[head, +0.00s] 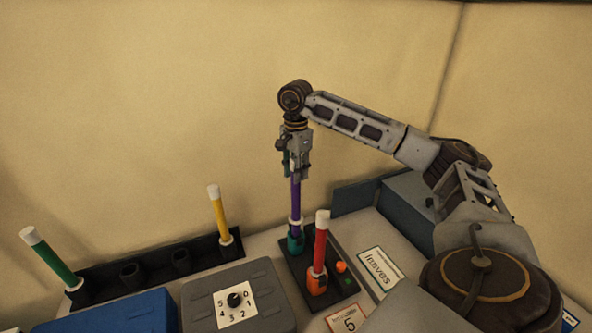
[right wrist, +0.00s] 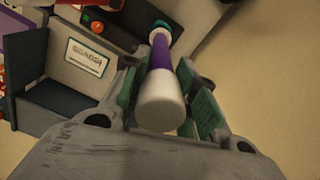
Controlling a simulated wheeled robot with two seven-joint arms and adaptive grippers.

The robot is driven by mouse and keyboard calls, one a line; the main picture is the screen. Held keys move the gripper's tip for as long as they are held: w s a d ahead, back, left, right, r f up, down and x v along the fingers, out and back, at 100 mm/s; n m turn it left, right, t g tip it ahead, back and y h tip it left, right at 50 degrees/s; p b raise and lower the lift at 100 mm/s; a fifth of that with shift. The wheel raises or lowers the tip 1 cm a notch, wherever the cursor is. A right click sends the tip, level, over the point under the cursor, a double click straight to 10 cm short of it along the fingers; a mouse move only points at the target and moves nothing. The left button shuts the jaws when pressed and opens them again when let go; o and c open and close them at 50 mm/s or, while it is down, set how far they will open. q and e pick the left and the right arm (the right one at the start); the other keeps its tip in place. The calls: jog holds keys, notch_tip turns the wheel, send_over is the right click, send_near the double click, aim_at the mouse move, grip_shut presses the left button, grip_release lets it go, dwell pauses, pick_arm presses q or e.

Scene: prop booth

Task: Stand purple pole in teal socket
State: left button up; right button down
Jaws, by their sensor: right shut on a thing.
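The purple pole (head: 295,197) is upright in the head view, with its lower end at the teal socket (head: 295,243). A white band shows where the two meet; I cannot tell how deep the pole sits. My right gripper (head: 297,172) is shut on the pole's upper part from above. In the right wrist view the white end of the pole (right wrist: 161,100) lies between the green-padded fingers, and the teal socket (right wrist: 160,30) shows at its far end. My left gripper is not in view.
A red pole (head: 320,244) stands in the orange socket (head: 317,282) close in front. A dark rack (head: 151,262) at left holds a green pole (head: 50,259) and a yellow pole (head: 218,211). A grey box with a dial (head: 262,283) and a blue box (head: 126,315) stand in front.

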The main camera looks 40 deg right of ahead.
aim_at(296, 187)
jog(key=shift+f+b, duration=2)
jog(key=shift+f, duration=1.2)
jog(key=c, duration=1.1)
grip_release()
jog(key=shift+o, duration=0.2)
jog(key=shift+r, duration=0.1)
jog(key=shift+r, duration=5.8)
jog(key=shift+r, duration=0.1)
